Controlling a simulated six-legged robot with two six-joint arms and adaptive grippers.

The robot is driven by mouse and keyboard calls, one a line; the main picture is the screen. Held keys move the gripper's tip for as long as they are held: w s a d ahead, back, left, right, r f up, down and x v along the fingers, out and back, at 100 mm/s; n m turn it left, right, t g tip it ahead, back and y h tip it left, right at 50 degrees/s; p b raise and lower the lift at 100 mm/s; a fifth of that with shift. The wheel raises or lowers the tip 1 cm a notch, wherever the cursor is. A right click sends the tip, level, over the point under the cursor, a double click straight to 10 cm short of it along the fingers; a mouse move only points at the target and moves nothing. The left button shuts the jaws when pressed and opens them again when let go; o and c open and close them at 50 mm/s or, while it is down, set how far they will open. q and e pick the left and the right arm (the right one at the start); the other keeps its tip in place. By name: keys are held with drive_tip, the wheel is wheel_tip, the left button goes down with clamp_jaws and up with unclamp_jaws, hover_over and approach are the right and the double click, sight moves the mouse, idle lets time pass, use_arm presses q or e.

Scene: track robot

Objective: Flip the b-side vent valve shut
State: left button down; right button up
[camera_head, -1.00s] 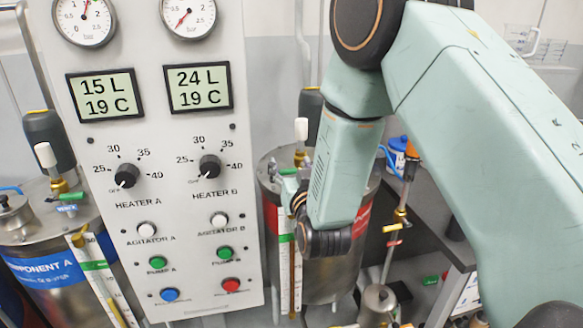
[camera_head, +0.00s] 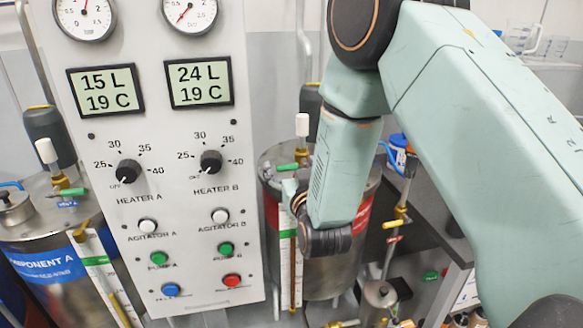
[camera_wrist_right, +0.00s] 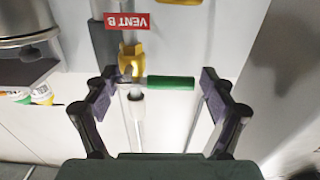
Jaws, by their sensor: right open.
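The b-side vent valve has a brass body (camera_wrist_right: 131,58) and a green lever (camera_wrist_right: 170,83). In the right wrist view the lever points right, crosswise to the vertical pipe. A red VENT B label (camera_wrist_right: 127,21) shows upside down beside it. My right gripper (camera_wrist_right: 159,80) is open, its fingers on either side of the lever with gaps visible at both ends; contact is not clear. In the head view the green lever (camera_head: 287,166) sits on top of the red-banded tank, and my right arm hides most of the gripper. My left gripper is out of view.
The control panel (camera_head: 160,255) stands left of my right arm. The blue-banded component A tank (camera_head: 45,265) has a similar green lever (camera_head: 73,192). A dark counter (camera_head: 440,230) stands behind.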

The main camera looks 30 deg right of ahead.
drive_tip(key=v, duration=1.2)
idle(0.3)
drive_tip(key=x, duration=1.1)
drive_tip(key=shift+w+r, duration=0.1)
drive_tip(key=shift+w, duration=0.2)
drive_tip(key=shift+w+d, duration=0.1)
drive_tip(key=shift+w, duration=0.25)
drive_tip(key=shift+r+m, duration=0.1)
drive_tip(key=shift+m, duration=0.5)
drive_tip(key=shift+s, duration=0.1)
